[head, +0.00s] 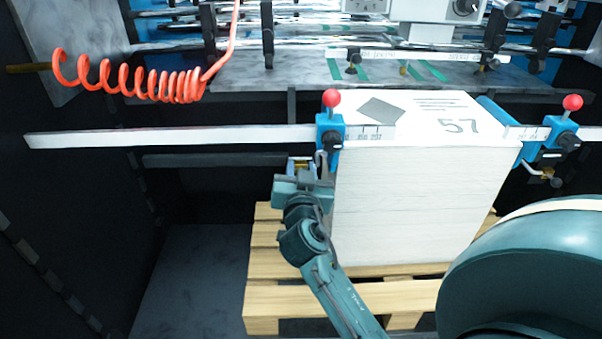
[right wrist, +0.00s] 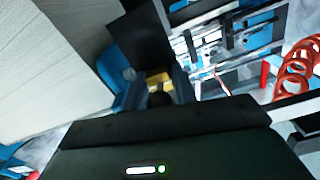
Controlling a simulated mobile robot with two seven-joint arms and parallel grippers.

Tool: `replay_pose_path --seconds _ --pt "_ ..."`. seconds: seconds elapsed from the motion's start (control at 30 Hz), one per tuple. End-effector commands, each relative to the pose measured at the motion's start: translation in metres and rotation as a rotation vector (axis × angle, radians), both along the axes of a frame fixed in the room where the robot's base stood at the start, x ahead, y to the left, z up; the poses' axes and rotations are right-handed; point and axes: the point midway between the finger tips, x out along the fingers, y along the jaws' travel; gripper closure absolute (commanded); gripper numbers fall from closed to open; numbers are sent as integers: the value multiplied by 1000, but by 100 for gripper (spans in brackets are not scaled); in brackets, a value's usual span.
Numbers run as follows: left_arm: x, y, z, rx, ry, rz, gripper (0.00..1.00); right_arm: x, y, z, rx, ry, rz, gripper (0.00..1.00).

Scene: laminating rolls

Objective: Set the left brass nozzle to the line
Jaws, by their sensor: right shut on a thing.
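The left brass nozzle (head: 299,163) sits under the left blue bracket (head: 329,131), beside the upper left edge of the paper stack (head: 420,200). My right gripper (head: 298,180) reaches up to it from below and covers most of it. In the right wrist view, brass (right wrist: 158,78) shows between the fingers, with a dark round knob (right wrist: 158,99) in front of it. The gripper is shut on the nozzle, apparently at this knob. The line itself cannot be made out. A second brass nozzle (head: 547,172) hangs under the right blue bracket (head: 561,141). My left gripper is out of view.
The paper stack stands on a wooden pallet (head: 262,298). A long pale rail (head: 170,137) runs left from the left bracket, which has a red ball knob (head: 331,97). A coiled orange hose (head: 130,82) hangs at upper left. Dark floor is free left of the pallet.

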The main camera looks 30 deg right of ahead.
Motion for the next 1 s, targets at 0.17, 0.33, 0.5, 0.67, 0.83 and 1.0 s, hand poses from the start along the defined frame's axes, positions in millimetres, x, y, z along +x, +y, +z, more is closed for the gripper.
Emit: replay_pose_path --seconds 0.17,0.33,0.5,0.67,0.83,1.0 --pt "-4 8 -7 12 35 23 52 0 -1 17 2 -10 1 100" --pt "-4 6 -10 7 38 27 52 0 -1 15 3 -9 1 100" --pt "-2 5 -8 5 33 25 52 0 -1 15 1 -7 1 63" --pt "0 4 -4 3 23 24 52 0 -1 14 1 -6 0 57" --pt "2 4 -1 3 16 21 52 0 0 14 0 -5 0 57" --pt "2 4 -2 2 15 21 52 2 -2 14 0 -5 1 57"
